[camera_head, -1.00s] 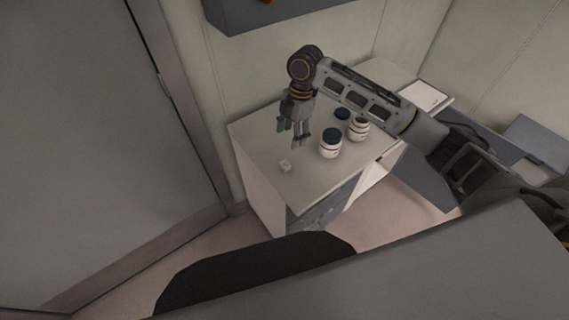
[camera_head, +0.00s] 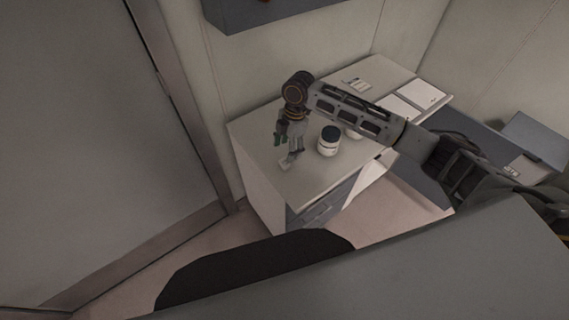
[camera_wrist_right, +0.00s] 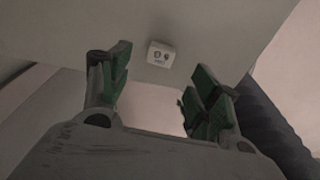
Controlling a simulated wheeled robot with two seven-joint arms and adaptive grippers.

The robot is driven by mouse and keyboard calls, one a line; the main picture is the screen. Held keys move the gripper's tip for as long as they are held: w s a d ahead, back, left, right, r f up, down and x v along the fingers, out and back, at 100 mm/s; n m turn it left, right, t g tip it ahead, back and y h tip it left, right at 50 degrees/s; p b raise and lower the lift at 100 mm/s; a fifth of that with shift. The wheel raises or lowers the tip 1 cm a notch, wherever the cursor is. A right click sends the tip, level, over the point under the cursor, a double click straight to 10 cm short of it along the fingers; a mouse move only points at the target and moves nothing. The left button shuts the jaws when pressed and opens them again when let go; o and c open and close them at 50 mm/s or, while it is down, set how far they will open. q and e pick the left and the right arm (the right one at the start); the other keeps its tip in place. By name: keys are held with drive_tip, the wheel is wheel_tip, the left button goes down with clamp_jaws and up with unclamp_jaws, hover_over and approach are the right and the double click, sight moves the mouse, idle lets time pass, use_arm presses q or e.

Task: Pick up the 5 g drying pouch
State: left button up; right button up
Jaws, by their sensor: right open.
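The drying pouch is a small white packet (camera_head: 286,164) lying near the front left corner of the cabinet top. It also shows in the right wrist view (camera_wrist_right: 161,54), flat on the surface with dark print on it, beyond the fingertips and between their lines. My right gripper (camera_head: 287,149) is open and empty, pointing down just above and behind the pouch, with one finger partly over it in the head view. Its green-padded fingers show apart in the right wrist view (camera_wrist_right: 161,78). My left gripper is out of view.
A white jar with a dark lid (camera_head: 328,141) stands just right of my right gripper. Another white jar (camera_head: 353,133) is mostly hidden behind my arm. A wall is close behind.

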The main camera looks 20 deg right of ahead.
sight(285, 162)
drive_tip(key=shift+a+f, duration=0.1)
drive_tip(key=shift+f, duration=0.65)
drive_tip(key=shift+s+a+f+p, duration=0.1)
drive_tip(key=shift+a+f+p, duration=0.05)
drive_tip(key=shift+f, duration=0.7)
drive_tip(key=shift+s+a+f+p, duration=0.1)
drive_tip(key=shift+f+p, duration=0.05)
drive_tip(key=shift+f, duration=0.7)
drive_tip(key=shift+a+f+p, duration=0.15)
drive_tip(key=shift+f, duration=0.7)
drive_tip(key=c, duration=0.8)
